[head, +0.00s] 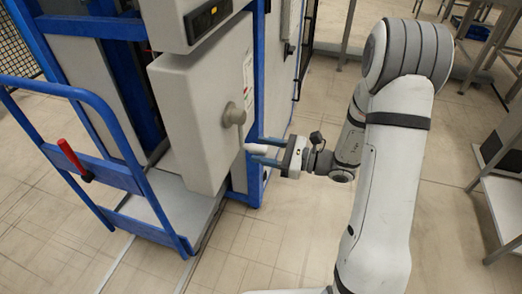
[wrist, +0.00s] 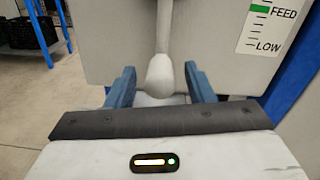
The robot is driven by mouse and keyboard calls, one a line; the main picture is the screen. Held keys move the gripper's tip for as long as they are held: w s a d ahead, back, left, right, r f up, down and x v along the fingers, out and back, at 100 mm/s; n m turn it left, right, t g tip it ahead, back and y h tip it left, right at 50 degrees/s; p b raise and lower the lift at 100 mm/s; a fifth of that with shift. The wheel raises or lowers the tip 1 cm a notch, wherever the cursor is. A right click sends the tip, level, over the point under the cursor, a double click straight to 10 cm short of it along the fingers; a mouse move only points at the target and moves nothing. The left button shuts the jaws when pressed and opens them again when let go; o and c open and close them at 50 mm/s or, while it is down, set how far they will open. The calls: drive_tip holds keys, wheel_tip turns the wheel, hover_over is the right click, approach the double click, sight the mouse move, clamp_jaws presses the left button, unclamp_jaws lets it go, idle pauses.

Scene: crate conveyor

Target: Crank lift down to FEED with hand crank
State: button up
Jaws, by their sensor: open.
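The grey hand crank (head: 234,116) sits on the side of a light grey box. Its arm hangs down to a pale rounded handle (head: 256,149). In the wrist view the handle (wrist: 160,76) hangs between the two blue fingers, with a gap on each side. My gripper (head: 257,151) is open around the handle; it also shows in the wrist view (wrist: 159,80). A level scale (wrist: 268,25) on the box shows a green mark beside FEED and LOW below it. The same scale is small and unreadable in the head view (head: 248,80).
The light grey box (head: 185,95) is mounted on a blue lift frame (head: 259,60). A blue rail (head: 80,92) with a red lever (head: 70,156) stands at the left. Grey tables (head: 505,190) stand at the right. Tiled floor is clear below my gripper.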

drive_tip(key=shift+w+a, duration=0.2)
drive_tip(key=shift+a, duration=0.35)
clamp_jaws()
